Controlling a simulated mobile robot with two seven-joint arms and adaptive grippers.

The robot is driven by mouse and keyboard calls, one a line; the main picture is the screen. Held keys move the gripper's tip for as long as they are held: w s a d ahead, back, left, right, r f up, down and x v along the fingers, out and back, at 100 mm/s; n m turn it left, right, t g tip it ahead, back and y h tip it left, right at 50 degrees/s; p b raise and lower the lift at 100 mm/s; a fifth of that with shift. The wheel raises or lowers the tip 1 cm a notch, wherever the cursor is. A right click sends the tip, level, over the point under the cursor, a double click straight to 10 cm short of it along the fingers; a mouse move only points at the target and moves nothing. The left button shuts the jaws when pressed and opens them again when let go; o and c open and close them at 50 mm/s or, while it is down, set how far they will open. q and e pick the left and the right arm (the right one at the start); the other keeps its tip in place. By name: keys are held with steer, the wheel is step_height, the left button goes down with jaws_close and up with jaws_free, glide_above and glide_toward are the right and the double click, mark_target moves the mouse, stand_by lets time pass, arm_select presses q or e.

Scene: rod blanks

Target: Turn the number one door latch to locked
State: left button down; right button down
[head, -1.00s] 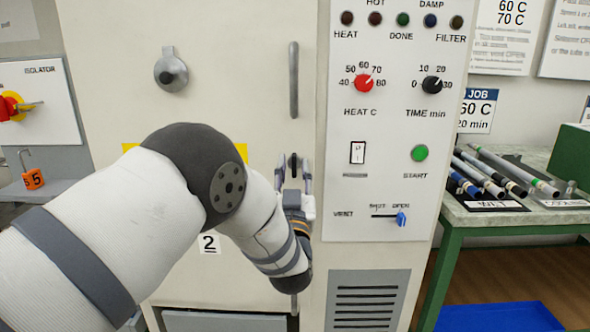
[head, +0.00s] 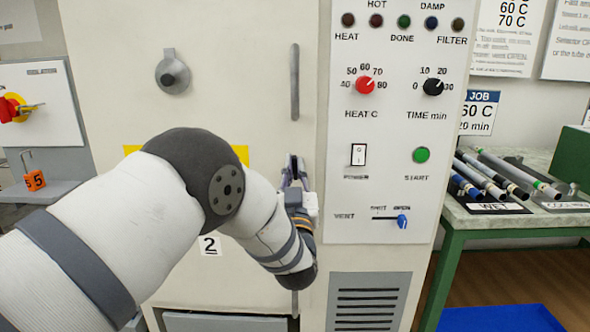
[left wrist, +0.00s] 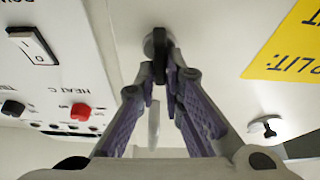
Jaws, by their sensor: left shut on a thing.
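A small door latch (head: 293,161) with a dark lever sits near the right edge of the pale cabinet door (head: 235,110). In the left wrist view the latch lever (left wrist: 160,62) stands out from a round grey base. My left gripper (head: 294,174) is shut on this lever, with one finger on each side; the fingertips also show in the left wrist view (left wrist: 159,80). The lever lies roughly upright in the head view. A number 2 label (head: 209,245) is on the door lower left; I see no number one label. My right gripper is not in view.
A grey vertical handle (head: 295,82) is above the latch. A round grey fitting (head: 173,72) with a dark knob is upper left. The control panel (head: 385,130) with knobs and switches is close on the right. A bench (head: 548,217) with rods stands farther right.

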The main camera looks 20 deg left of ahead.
arm_select(q)
steer(key=n+y, duration=0.1)
steer(key=n, duration=0.2)
steer(key=n+g+y, duration=0.1)
steer(key=n, duration=0.2)
steer(key=shift+a+g+y, duration=0.1)
steer(key=shift+g+y, duration=0.2)
steer(key=shift+f+n+g+y+p, duration=0.1)
steer(key=shift+n+g+y+p, duration=0.25)
steer(key=shift+n+g, duration=1.4)
steer(key=shift+f+n+g+y+p, duration=0.1)
steer(key=shift+n+p, duration=0.3)
steer(key=shift+n, duration=2.85)
steer(key=shift+f+n+g+y+p, duration=0.1)
steer(key=shift+n+g+y+p, duration=0.25)
steer(key=shift+n+g, duration=1.4)
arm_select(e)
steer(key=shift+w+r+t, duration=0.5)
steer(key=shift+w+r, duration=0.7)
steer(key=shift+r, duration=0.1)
arm_select(q)
steer(key=shift+n+t, duration=0.8)
steer(key=shift+n, duration=0.05)
steer(key=c, duration=1.7)
jaws_free()
